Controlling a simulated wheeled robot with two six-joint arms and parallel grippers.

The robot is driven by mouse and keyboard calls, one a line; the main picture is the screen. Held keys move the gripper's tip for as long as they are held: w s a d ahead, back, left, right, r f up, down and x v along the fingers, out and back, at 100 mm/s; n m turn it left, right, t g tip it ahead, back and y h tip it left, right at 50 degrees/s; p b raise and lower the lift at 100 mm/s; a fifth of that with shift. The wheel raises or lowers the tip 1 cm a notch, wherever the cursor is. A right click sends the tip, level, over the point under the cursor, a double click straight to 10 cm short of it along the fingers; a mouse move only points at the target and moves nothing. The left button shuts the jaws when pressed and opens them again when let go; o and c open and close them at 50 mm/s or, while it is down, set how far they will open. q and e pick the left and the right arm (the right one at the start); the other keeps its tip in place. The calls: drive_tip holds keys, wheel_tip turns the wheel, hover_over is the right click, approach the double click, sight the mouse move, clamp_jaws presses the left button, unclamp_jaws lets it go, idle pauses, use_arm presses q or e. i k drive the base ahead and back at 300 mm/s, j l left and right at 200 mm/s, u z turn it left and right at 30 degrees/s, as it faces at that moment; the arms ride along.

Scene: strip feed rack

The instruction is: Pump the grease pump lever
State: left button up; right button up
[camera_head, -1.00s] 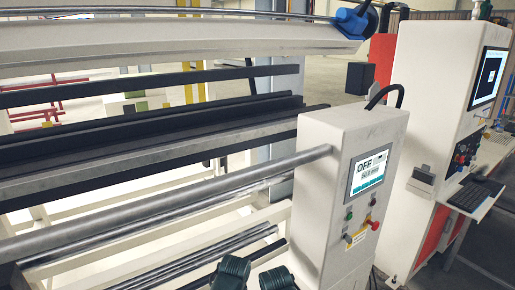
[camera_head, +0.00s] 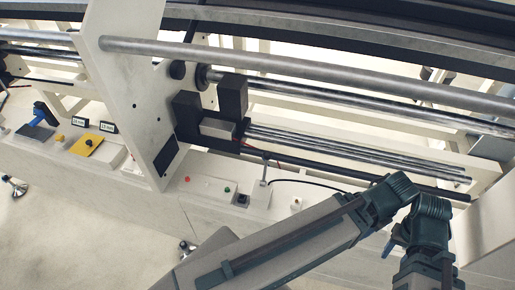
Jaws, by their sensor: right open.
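A small upright lever (camera_head: 264,168) with a dark cap rises from a pale box (camera_head: 259,194) on the machine's base ledge. A thin black hose runs right from that box, so this looks like the grease pump. The lever stands nearly upright and nothing touches it. My right arm (camera_head: 300,236) reaches in from the bottom and bends at dark joints on the right. My right gripper (camera_head: 424,264) is at the lower right, below and well to the right of the lever. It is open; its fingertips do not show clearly. My left gripper is out of view.
A red and green button panel (camera_head: 206,187) sits left of the pump. A tall white side plate (camera_head: 139,90) stands further left, with a yellow plate (camera_head: 86,145) and a blue handle (camera_head: 43,113) beyond. Long metal rollers (camera_head: 300,65) cross above.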

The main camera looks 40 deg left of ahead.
sight(267, 156)
drive_tip(key=i+j+u, duration=0.1)
drive_tip(key=u, duration=1.35)
drive_tip(key=i+j+z, duration=0.1)
drive_tip(key=i+j, duration=0.1)
